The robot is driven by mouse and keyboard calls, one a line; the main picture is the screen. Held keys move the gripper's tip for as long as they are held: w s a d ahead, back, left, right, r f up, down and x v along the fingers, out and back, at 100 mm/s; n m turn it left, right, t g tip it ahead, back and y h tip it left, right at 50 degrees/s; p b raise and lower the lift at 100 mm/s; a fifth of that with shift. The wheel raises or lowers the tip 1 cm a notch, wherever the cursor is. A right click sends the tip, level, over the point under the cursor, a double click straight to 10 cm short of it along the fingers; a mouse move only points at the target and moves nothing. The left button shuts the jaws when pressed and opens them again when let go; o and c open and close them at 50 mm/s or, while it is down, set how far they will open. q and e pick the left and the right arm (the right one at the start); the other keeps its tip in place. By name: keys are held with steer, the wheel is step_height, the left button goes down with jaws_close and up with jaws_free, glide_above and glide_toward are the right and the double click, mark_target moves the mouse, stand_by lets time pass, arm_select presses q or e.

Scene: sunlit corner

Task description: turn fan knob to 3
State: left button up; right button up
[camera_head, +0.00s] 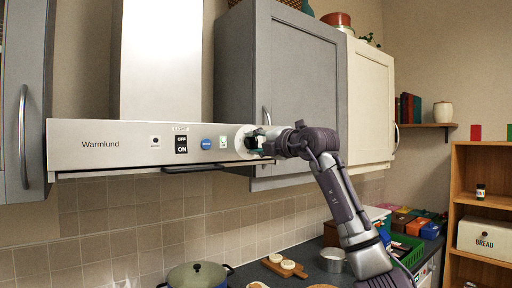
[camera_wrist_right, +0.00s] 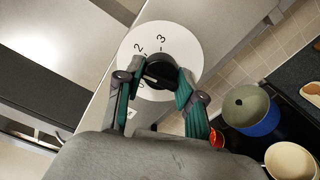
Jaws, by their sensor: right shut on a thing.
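The fan knob is black and sits on a round white dial at the right end of the range hood's front panel. In the right wrist view the knob (camera_wrist_right: 158,69) is between my fingers, and the white dial (camera_wrist_right: 187,38) shows a 2 and a 3 along its upper edge. A small pale mark on the knob's lower left side lies well away from the 3; its exact setting is unclear. My right gripper (camera_wrist_right: 158,82) is shut on the knob, with a green-padded finger on each side. In the head view the gripper (camera_head: 262,141) covers most of the knob beside the dial (camera_head: 241,133).
The hood (camera_head: 100,146) also carries an OFF/ON light switch (camera_head: 181,144) and a blue round badge (camera_head: 206,144). A grey cabinet (camera_head: 305,80) is right behind my right arm.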

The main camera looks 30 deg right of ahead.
steer(key=m, duration=0.3)
steer(key=shift+m+b, duration=0.35)
steer(key=shift+m, duration=0.05)
steer(key=m, duration=0.3)
steer(key=shift+m+b, duration=0.3)
steer(key=shift+b, duration=0.05)
steer(key=m, duration=0.5)
steer(key=shift+b, duration=0.4)
steer(key=shift+f+m, duration=0.1)
steer(key=shift+m, duration=0.3)
steer(key=o, duration=1.1)
steer(key=shift+d, duration=0.1)
steer(key=shift+o, duration=0.2)
steer(key=shift+s, duration=0.15)
steer(key=s+d, duration=0.1)
steer(key=s, duration=1)
steer(key=shift+s, duration=0.35)
